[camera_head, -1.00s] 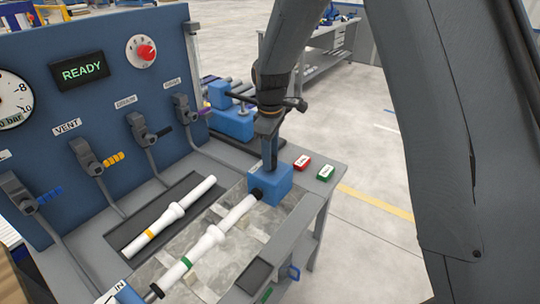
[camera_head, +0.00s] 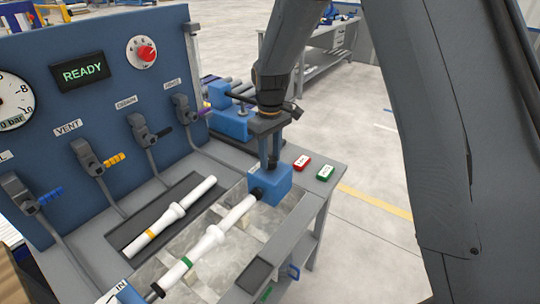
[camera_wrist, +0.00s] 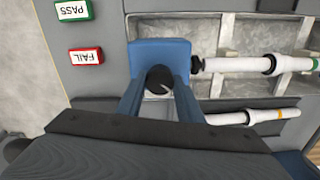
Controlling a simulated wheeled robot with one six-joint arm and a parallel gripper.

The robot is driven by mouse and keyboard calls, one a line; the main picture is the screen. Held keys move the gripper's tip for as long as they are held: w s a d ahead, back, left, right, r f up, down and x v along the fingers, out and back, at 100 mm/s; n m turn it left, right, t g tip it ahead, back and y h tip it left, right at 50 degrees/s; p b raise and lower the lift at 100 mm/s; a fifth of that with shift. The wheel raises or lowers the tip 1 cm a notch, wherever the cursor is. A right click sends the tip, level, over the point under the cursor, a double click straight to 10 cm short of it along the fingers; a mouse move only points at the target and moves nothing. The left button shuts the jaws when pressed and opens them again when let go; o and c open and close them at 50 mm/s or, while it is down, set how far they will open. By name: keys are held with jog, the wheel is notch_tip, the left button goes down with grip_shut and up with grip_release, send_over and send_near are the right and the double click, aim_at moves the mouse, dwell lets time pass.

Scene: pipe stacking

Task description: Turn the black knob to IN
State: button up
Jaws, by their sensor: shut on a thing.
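The black knob (camera_wrist: 160,79) sits on top of the blue block (camera_wrist: 150,52) in the wrist view, with a light pointer mark on it. My gripper (camera_wrist: 161,90) has its two fingers closed on either side of the knob. The block joins the end of a white pipe with a green band (camera_head: 207,244). Any label by the knob is not readable.
A second white pipe with a yellow band (camera_head: 170,213) lies in a dark tray. The blue panel (camera_head: 95,105) carries a READY display (camera_head: 83,72), a red knob (camera_head: 146,53) and several levers. Red FAIL (camera_head: 302,162) and green PASS (camera_head: 326,173) buttons stand right of the block.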

aim_at(270, 158)
jog(key=m, duration=0.6)
jog(key=shift+p, duration=0.3)
jog(key=m, duration=0.6)
jog(key=shift+r+m+p, duration=0.1)
jog(key=shift+m+p, duration=0.2)
jog(key=shift+m, duration=0.1)
jog(key=m, duration=0.6)
jog(key=shift+w+p, duration=0.1)
jog(key=shift+p, duration=0.2)
jog(key=m, duration=0.6)
jog(key=o, duration=1.1)
jog(key=shift+c, duration=0.2)
jog(key=shift+r+b, duration=1)
jog(key=shift+r, duration=2.85)
